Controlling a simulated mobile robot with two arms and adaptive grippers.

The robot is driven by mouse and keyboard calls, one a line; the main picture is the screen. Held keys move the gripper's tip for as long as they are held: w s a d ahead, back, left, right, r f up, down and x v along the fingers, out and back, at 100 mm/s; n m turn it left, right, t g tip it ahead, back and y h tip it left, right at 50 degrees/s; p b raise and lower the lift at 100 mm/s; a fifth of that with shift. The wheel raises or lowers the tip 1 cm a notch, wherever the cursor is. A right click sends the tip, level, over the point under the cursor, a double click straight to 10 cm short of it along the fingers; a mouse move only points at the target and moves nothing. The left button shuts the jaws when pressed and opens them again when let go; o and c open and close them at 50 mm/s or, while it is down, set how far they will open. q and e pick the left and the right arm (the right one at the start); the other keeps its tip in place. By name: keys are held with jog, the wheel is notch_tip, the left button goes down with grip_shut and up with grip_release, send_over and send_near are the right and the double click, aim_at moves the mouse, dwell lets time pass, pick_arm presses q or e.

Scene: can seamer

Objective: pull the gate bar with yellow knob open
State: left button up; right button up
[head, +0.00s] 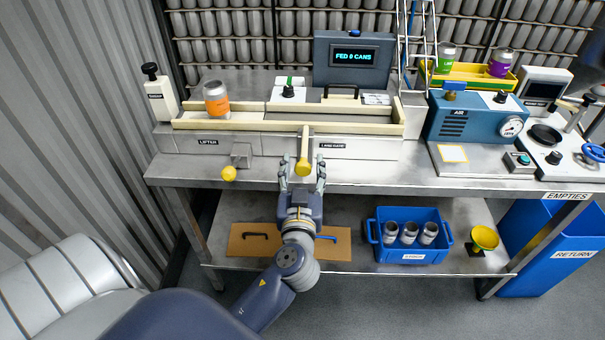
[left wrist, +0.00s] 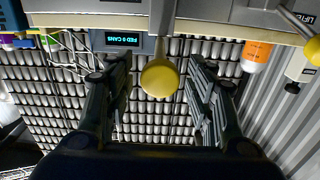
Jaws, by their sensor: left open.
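The gate bar (head: 305,142) is a pale bar on the front of the bench machine, beside a plate that seems to read "LANE GATE". Its yellow knob (head: 303,167) points toward me. My left gripper (head: 303,180) is open, with a finger on each side of the knob in the head view. In the left wrist view the yellow knob (left wrist: 160,78) sits between the two open fingers (left wrist: 160,100), and neither finger visibly touches it. My right gripper is not in view.
A second lever with a yellow ball (head: 229,173) sticks out under the "LIFTER" label, left of my gripper. An orange-labelled can (head: 216,98) stands on the lane. Below, a shelf holds a blue crate (head: 409,255) with cans. A blue air unit (head: 475,118) stands at right.

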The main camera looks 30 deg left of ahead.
pick_arm(q)
jog(key=v, duration=1.2)
jog(key=shift+s, duration=0.1)
jog(key=s+d+f+m+g+h, duration=0.1)
jog(key=d+f+m+g+h, duration=0.15)
jog(key=f, duration=0.95)
jog(key=s+d+f+m+g+h, duration=0.1)
jog(key=d+f+m+h, duration=0.15)
jog(key=f, duration=0.85)
jog(key=s+d+f+m+g+h, duration=0.1)
jog(key=d+f+m+g+h, duration=0.15)
jog(key=f, duration=0.95)
jog(key=s+a+f+g+h, duration=0.1)
jog(key=s+a+f+g, duration=0.2)
jog(key=s+f, duration=0.9)
jog(key=s+a+f+m+g+h, duration=0.1)
jog(key=s+a+f+g, duration=0.2)
jog(key=s+f, duration=1)
jog(key=s+g, duration=0.2)
jog(key=s, duration=0.1)
jog(key=shift+s+a, duration=0.2)
jog(key=shift+s, duration=0.05)
jog(key=shift+f, duration=0.1)
jog(key=shift+c, duration=0.2)
